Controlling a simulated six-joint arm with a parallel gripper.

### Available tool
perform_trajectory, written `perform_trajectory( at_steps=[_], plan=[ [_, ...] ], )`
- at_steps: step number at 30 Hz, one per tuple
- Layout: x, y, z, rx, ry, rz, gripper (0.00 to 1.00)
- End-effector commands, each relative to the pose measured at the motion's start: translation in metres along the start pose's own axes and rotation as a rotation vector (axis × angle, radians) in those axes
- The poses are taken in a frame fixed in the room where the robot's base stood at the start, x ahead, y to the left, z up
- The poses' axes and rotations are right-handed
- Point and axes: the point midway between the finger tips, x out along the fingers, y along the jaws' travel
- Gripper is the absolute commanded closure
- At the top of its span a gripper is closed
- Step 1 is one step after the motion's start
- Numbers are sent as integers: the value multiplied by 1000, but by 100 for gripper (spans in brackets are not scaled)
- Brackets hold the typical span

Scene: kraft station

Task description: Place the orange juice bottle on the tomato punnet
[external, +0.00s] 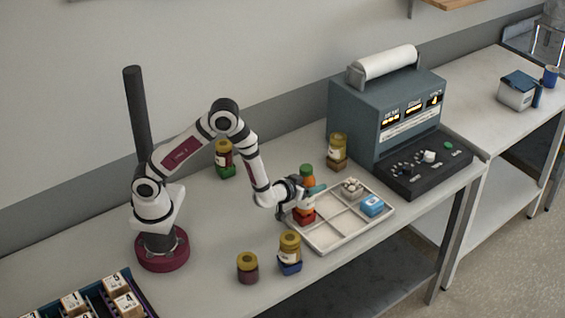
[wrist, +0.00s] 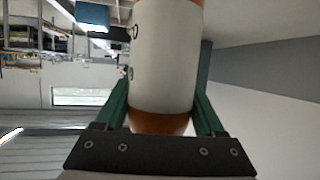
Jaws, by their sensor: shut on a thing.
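The orange juice bottle (external: 306,181), orange with a green cap and a white label, stands upright in my gripper (external: 311,191) in the external view. In the wrist view my green fingers are shut on either side of its white-labelled body (wrist: 165,60). The tomato punnet, a small red block (external: 304,216), is in the near-left part of the tray (external: 332,245). The bottle is directly over the punnet in the picture. Whether its base touches the punnet or hangs just above it, I cannot tell.
The tray also holds a grey-white punnet (external: 351,188) and a blue box (external: 372,205). Jars stand around: one (external: 290,248) and a dark one (external: 247,267) in front, others (external: 337,150) (external: 224,160) behind. A grey machine (external: 385,110) stands behind the tray.

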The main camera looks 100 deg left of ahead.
Motion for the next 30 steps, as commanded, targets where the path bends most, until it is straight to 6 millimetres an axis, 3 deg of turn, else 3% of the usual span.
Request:
perform_trajectory(
  at_steps=[1,2,6,16,27,30],
  plan=[
    [1,0,1,0,0,0,100],
    [0,0,1,0,0,0,24],
    [0,0,1,0,0,0,0],
    [-8,1,-2,2,0,2,0],
    [-96,1,-2,2,1,4,0],
    [-112,1,-3,1,1,3,0]
  ],
)
